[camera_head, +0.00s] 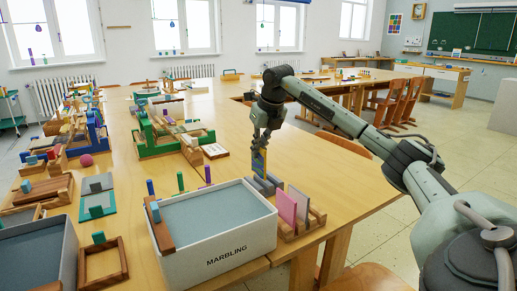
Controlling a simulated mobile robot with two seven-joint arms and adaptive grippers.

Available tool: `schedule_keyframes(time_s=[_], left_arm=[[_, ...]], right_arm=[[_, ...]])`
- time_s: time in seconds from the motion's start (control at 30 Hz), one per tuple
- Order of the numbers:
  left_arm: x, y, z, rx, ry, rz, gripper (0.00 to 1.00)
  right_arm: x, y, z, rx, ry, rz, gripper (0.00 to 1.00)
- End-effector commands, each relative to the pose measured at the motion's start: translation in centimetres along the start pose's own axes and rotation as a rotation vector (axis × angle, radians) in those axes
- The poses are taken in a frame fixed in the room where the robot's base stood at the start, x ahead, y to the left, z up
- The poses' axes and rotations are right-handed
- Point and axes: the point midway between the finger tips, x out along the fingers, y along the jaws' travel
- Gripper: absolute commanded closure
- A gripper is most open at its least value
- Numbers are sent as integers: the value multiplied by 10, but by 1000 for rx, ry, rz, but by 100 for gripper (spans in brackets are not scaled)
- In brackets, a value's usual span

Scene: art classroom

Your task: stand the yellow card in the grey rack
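My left gripper is not in view.
A wooden rack (302,229) with pink and lilac cards stands just in front of the grey rack. A white box marked MARBLING (235,250) is to the left. Wooden and green racks crowd the left side. The table behind my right gripper is mostly clear.

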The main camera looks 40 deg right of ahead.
Motion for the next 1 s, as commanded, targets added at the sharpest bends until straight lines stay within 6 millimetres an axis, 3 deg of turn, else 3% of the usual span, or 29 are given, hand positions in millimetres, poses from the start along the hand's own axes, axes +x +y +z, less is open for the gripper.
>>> schedule_keyframes(time_s=[1.0], left_arm=[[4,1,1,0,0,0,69]], right_arm=[[13,0,-6,0,0,0,100]])
